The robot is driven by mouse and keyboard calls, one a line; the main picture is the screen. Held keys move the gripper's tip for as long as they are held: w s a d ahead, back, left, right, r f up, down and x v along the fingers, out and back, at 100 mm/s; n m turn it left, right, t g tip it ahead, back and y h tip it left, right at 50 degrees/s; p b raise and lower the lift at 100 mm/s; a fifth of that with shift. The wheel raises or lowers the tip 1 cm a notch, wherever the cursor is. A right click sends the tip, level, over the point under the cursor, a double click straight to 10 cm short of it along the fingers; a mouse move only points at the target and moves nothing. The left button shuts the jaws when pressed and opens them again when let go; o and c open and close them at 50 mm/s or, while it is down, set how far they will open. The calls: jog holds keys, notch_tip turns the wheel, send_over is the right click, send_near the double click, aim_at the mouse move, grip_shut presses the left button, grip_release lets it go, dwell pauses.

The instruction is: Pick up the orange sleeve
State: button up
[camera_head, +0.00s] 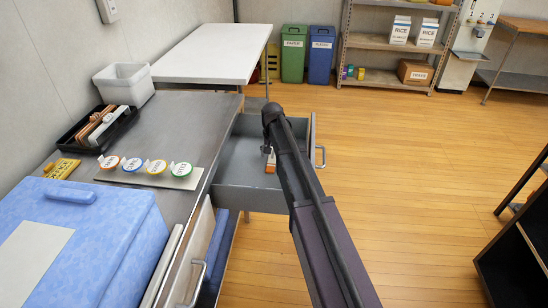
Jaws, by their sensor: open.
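A small orange item with a pale part, which looks like the orange sleeve (270,168), lies in the open grey drawer (240,190). My arm reaches over the drawer from the lower right and covers part of it. My gripper (267,150) is open and points down just above the orange item. The gripper is small and dark here, and I cannot tell whether its fingers touch the item.

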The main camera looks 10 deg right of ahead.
aim_at(273, 157)
dwell(0.4)
jog(key=c, duration=0.8)
jog(key=shift+c, duration=0.2)
jog(key=shift+r, duration=0.2)
notch_tip(273, 157, up, 3)
jog(key=p, duration=0.3)
jog(key=shift+f, duration=0.1)
jog(key=s, duration=0.5)
jog(key=s+d+r+p, duration=0.1)
jog(key=s, duration=0.4)
jog(key=s+d+p, duration=0.1)
jog(key=s, duration=0.5)
jog(key=shift+d+r, duration=0.2)
jog(key=shift+r, duration=0.2)
jog(key=shift+w, duration=0.1)
